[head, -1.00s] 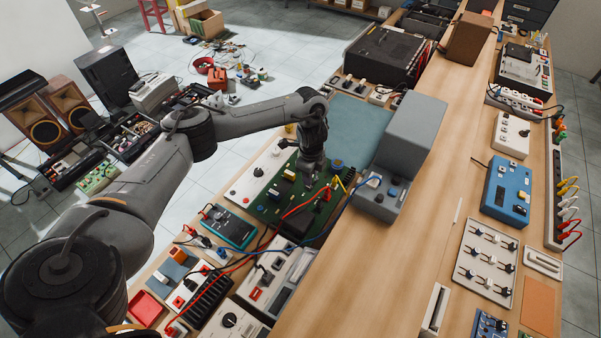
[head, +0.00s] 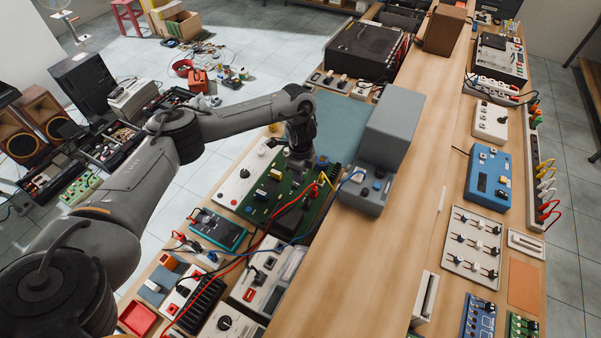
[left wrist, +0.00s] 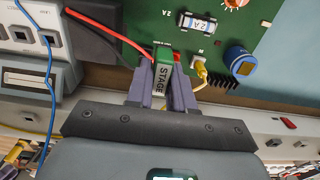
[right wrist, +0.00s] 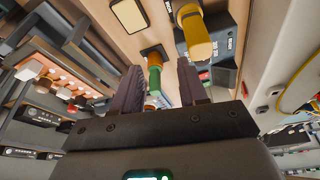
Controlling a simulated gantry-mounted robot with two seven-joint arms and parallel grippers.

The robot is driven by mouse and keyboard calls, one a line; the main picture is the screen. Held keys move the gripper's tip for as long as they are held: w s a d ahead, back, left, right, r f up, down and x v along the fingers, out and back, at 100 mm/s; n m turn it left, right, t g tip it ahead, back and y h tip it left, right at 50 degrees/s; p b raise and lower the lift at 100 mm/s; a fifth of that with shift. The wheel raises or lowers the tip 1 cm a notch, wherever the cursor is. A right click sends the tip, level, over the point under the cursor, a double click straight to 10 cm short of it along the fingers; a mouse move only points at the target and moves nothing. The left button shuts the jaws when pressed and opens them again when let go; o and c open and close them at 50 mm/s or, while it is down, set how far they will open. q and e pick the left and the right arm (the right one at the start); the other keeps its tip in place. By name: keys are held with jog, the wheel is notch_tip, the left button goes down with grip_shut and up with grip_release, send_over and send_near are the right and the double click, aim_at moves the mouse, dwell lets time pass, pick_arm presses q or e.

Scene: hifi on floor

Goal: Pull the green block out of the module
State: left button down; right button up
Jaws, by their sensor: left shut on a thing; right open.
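The module is a green circuit board (head: 257,203) on the bench in the head view; it also shows at the top of the left wrist view (left wrist: 222,42). My left gripper (head: 298,166) is over the board's far part. In the left wrist view, its fingers (left wrist: 163,88) are shut on the green block (left wrist: 163,54), which has a pale side lettered STAGE. I cannot tell whether the block still touches the board. The head view hides the block behind the gripper. My right gripper (right wrist: 160,88) is open in the right wrist view, away from the module.
A red wire (left wrist: 95,22) runs close by the block, and a yellow plug (left wrist: 200,70) sits to its right. A grey box (head: 392,130) stands right of the board. In the right wrist view, a green-and-orange cylinder (right wrist: 155,80) shows beyond the fingers. The bench middle (head: 385,255) is clear.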

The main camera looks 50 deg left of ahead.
pick_arm(q)
jog(key=shift+r+p, duration=3.8)
jog(key=shift+p, duration=0.45)
